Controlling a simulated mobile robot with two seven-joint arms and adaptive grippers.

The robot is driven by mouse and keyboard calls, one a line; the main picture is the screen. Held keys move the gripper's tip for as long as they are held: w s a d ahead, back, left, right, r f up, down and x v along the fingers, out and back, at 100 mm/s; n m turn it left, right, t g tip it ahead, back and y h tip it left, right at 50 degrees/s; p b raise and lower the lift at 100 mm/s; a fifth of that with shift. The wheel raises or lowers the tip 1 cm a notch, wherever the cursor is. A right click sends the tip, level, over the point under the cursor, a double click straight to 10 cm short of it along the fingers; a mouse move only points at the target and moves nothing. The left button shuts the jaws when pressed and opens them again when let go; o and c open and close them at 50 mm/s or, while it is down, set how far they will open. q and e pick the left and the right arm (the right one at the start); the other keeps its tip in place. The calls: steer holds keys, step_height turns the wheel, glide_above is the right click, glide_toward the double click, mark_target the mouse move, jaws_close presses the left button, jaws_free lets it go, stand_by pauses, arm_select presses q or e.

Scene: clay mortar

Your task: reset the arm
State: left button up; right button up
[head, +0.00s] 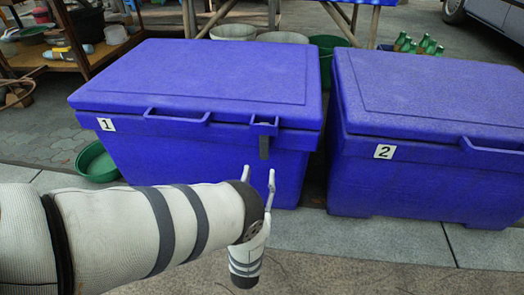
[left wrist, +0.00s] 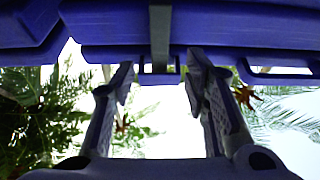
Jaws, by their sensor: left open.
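My left gripper (head: 258,174) is in front of the blue chest labelled 1 (head: 200,148), below its latch, with its two fingers apart and nothing between them. In the left wrist view the open fingers of the left gripper (left wrist: 159,80) point toward the chest, which fills the top of the picture (left wrist: 230,30). A dark latch strap (head: 264,147) hangs on the chest front, and shows between the fingertips in the left wrist view (left wrist: 160,35). I cannot tell whether the fingers touch the chest. My right gripper is out of view.
A second blue chest labelled 2 (head: 430,170) stands at the right, its lid shut. A green basin (head: 97,162) lies left of chest 1. Green bottles (head: 418,46) stand behind chest 2. A wooden shelf (head: 70,60) is at the back left. The pavement in front is clear.

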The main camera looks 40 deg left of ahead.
arm_select(q)
steer(key=v, duration=0.3)
steer(key=shift+s, duration=0.1)
